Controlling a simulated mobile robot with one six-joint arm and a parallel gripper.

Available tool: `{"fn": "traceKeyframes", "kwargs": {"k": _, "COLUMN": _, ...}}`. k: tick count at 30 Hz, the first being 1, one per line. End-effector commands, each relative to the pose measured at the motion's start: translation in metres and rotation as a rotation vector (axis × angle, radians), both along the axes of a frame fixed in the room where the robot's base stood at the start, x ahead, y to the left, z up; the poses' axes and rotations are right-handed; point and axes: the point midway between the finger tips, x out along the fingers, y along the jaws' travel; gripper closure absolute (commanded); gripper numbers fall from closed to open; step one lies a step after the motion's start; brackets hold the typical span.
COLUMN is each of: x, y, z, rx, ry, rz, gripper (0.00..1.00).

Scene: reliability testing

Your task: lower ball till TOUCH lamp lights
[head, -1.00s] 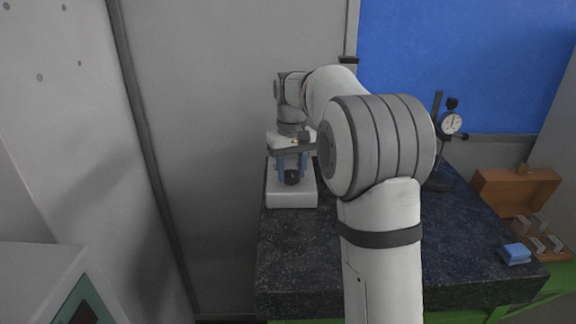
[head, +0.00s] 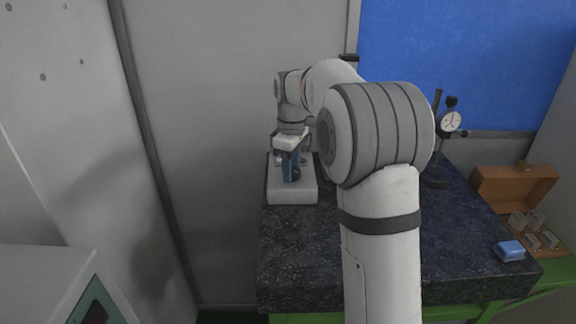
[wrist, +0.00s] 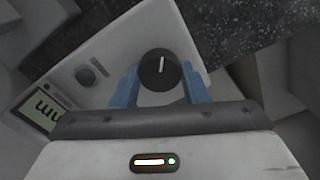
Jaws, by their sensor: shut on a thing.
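A white instrument (head: 306,196) stands at the left end of the dark stone table and shows large in the wrist view (wrist: 115,55). A black round knob (wrist: 158,72) with a white pointer line sits on its top; the line points nearly straight up in the wrist view. My gripper (wrist: 160,82) is shut on this knob, a blue finger on each side. In the head view my gripper (head: 291,168) hides most of the knob. A smaller dark knob (wrist: 85,77) and a display (wrist: 42,117), partly cut off and reading "mm", are at left. I make out neither ball nor TOUCH lamp.
A dial gauge on a stand (head: 449,121) is at the table's back right. An open wooden box (head: 515,185) with small clear blocks and a blue block (head: 509,250) lie at right. A grey wall stands close behind the instrument.

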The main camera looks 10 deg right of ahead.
Motion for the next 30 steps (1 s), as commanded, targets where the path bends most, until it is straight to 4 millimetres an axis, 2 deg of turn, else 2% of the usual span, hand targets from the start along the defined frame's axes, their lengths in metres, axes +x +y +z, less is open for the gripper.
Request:
{"fn": "traceKeyframes", "kwargs": {"k": 19, "x": 0.0023, "y": -0.0004, "z": 0.0035, "rx": -0.001, "ry": -0.013, "rz": 0.054, "gripper": 0.83}}
{"fn": "traceKeyframes", "kwargs": {"k": 20, "x": 0.0023, "y": -0.0004, "z": 0.0035, "rx": -0.001, "ry": -0.013, "rz": 0.054, "gripper": 0.59}}
{"fn": "traceKeyframes", "kwargs": {"k": 27, "x": 0.0012, "y": -0.0004, "z": 0.0020, "rx": 0.000, "ry": -0.007, "rz": 0.054, "gripper": 0.40}}
{"fn": "traceKeyframes", "kwargs": {"k": 30, "x": 0.0009, "y": -0.0003, "z": 0.0014, "rx": 0.000, "ry": -0.005, "rz": 0.054, "gripper": 0.38}}
